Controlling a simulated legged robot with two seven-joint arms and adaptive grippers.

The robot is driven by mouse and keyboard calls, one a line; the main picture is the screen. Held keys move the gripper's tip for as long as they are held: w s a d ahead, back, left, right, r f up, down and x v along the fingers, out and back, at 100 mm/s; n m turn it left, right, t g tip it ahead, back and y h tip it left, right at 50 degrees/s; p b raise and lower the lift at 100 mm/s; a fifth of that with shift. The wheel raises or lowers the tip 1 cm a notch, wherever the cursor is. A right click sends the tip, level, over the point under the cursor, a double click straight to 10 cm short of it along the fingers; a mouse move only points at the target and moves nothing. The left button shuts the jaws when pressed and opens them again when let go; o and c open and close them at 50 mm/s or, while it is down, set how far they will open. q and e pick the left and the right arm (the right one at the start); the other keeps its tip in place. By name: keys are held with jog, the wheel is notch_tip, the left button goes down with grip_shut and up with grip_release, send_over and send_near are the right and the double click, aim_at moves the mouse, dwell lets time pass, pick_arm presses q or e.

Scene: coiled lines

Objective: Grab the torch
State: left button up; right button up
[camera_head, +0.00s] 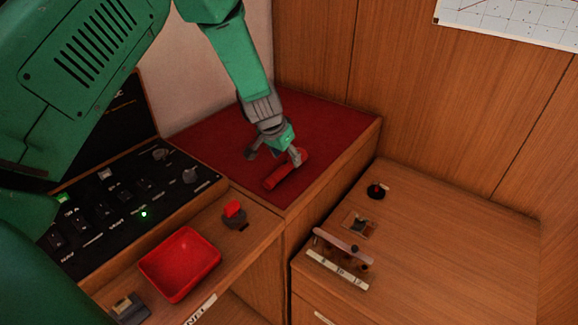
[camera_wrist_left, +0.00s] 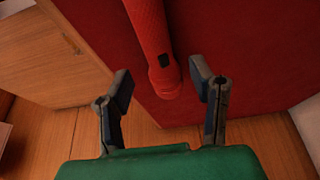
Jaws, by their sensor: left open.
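The torch (camera_head: 284,173) is a red cylinder lying on the red-topped surface (camera_head: 335,120) in the head view. In the left wrist view the torch (camera_wrist_left: 152,40) has a small black patch on its side, and its end lies between my left gripper's fingers. My left gripper (camera_head: 275,156) is open above the torch, with one finger on each side; the left wrist view shows the open fingers (camera_wrist_left: 162,92) apart from it. The head view shows a finger partly covering the torch's far part. My right gripper is in neither view.
A black switch panel (camera_head: 130,210) stands at the left. A red tray (camera_head: 180,264) and a red-topped switch (camera_head: 234,212) are on the wooden ledge in front. A lower wooden top (camera_head: 440,230) at the right carries a black knob (camera_head: 377,190) and a lever fitting (camera_head: 342,246).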

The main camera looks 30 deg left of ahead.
aim_at(288, 162)
pick_arm(q)
jog(key=x, duration=0.4)
jog(key=shift+s+a+f, duration=0.1)
jog(key=shift+a, duration=0.05)
grip_shut()
